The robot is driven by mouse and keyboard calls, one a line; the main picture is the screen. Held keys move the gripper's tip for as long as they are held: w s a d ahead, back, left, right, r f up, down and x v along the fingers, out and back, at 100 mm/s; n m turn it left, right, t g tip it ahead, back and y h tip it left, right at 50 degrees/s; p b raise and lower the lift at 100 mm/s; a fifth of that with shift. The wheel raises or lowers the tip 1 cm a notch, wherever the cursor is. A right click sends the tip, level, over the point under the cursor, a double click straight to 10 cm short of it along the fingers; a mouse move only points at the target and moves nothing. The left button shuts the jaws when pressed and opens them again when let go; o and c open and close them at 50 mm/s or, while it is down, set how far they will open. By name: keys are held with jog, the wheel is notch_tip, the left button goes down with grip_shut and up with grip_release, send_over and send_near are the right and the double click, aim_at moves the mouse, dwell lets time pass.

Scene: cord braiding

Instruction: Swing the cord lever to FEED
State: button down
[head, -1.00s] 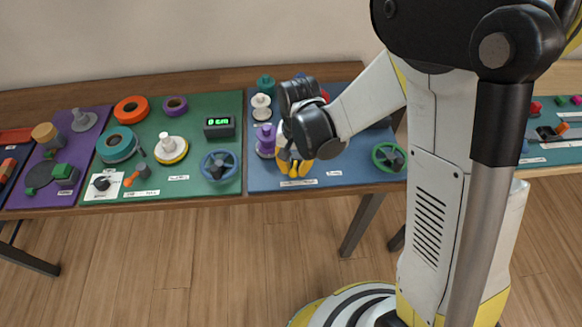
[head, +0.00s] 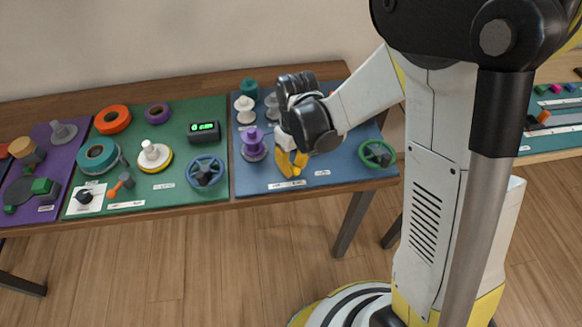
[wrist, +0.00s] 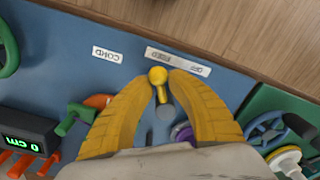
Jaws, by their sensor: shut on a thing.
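The cord lever (wrist: 163,92) has a yellow ball knob on a short yellow stem, seen in the wrist view. My gripper (wrist: 158,76) has its yellow fingers closed around the knob, one on each side. The white label (wrist: 178,61) by the knob reads OFF and FEED, upside down in this view. The knob is near the FEED part; the exact lever angle is hard to judge. In the head view my gripper (head: 290,172) is low over the blue panel's (head: 348,165) front edge, behind the label, and its fingers hide the lever.
A purple spool (head: 254,145) stands just left of my gripper. A green handwheel (head: 377,153) is to the right, a blue handwheel (head: 205,172) on the green panel to the left. A dark box (wrist: 28,137) reads 0 cm. The panel's front strip is clear.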

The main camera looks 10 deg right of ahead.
jog(key=shift+d+n, duration=0.1)
jog(key=shift+n, duration=0.2)
jog(key=c, duration=1.2)
grip_release()
jog(key=shift+c, duration=0.2)
notch_tip(320, 180, up, 12)
jog(key=shift+w+d, duration=0.15)
jog(key=shift+r, duration=0.1)
